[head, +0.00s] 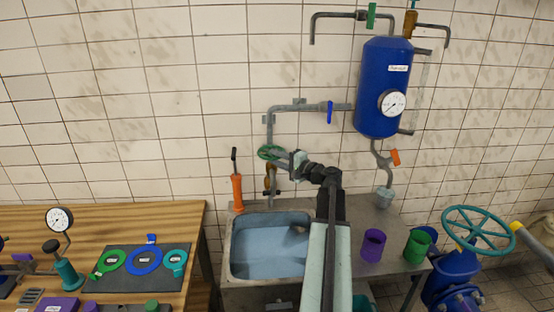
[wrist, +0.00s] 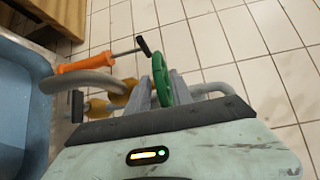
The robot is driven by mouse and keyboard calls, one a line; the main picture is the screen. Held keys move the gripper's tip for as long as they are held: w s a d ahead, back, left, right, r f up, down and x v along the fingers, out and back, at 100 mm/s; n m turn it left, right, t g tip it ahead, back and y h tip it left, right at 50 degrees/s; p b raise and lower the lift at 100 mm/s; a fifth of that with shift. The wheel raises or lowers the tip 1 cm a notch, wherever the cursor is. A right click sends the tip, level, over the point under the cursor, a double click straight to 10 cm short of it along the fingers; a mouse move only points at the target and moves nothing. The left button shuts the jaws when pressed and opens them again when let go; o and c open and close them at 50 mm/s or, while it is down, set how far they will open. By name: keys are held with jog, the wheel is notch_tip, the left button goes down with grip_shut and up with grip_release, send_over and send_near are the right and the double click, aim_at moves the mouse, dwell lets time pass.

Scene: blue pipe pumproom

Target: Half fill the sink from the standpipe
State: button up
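The sink (head: 226,262) is a steel-rimmed basin with a blue inside, below the wall pipes. A flat light-blue surface (head: 268,255) shows inside it below the rim; I cannot tell how deep any water is. The standpipe (head: 270,130) is a grey pipe on the wall with a green handwheel (head: 268,152) and a brass part (head: 268,178) above the sink. No stream is clear to see. My gripper (head: 297,162) is at the handwheel. In the wrist view my gripper (wrist: 160,88) has its fingers on both sides of the green handwheel rim (wrist: 163,78), apparently closed on it.
An orange-handled tool (head: 237,192) stands behind the sink's left corner. A blue tank (head: 382,85) with a gauge hangs on the right. Purple (head: 373,245) and green (head: 417,246) cups stand on the right counter. A wooden bench (head: 120,222) is at left.

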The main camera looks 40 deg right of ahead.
jog(key=shift+s, duration=0.1)
jog(key=s, duration=0.7)
jog(key=shift+s+d+r, duration=0.2)
jog(key=shift+s, duration=0.05)
